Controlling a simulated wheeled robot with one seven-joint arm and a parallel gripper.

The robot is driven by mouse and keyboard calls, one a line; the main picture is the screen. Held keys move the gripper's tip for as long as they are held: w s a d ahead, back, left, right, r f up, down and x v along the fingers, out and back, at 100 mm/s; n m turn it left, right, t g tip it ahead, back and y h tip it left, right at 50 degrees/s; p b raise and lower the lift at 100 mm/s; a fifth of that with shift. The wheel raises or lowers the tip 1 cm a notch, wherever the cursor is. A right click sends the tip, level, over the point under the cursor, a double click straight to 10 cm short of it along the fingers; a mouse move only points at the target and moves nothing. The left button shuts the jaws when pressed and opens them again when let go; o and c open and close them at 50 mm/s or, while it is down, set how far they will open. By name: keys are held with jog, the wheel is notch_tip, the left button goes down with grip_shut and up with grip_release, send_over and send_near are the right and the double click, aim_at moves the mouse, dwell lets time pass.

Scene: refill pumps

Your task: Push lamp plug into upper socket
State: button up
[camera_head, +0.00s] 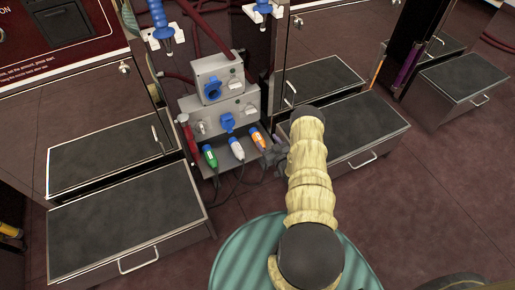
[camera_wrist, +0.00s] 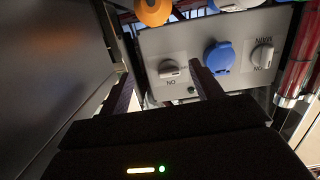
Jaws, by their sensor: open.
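The upper socket (camera_head: 212,90) is blue, on the front of a grey box. A second grey box below has a blue socket (camera_head: 227,122), which also shows upside down in the wrist view (camera_wrist: 219,57). A green plug (camera_head: 210,155), a white plug (camera_head: 236,149) and an orange plug (camera_head: 258,140) rest in a row below the lower box. Which one is the lamp plug I cannot tell. The orange plug (camera_wrist: 153,12) is at the top edge of the wrist view. My gripper (camera_head: 276,156) is open and empty, right of the orange plug. Its fingers (camera_wrist: 160,78) are apart.
Low dark drawers (camera_head: 125,205) stand left of the boxes, and another drawer (camera_head: 350,130) stands to the right. Blue nozzles (camera_head: 163,32) hang above. A red cylinder (camera_head: 187,135) is beside the lower box. Dark cables hang beneath the plugs.

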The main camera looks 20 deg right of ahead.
jog(key=t+b, duration=0.2)
jog(key=b, duration=0.1)
send_near(258, 139)
jog(key=s+f, duration=0.2)
jog(key=shift+w+d+r+m+p, duration=0.1)
jog(key=shift+d+r+m+p, duration=0.05)
jog(key=shift+d+m+p, duration=0.2)
jog(key=w+b, duration=0.4)
jog(key=w, duration=0.3)
jog(key=shift+w+a, duration=0.1)
jog(key=shift+w, duration=0.3)
jog(key=shift+w+b, duration=0.4)
jog(key=shift+w, duration=0.25)
jog(key=shift+c, duration=0.5)
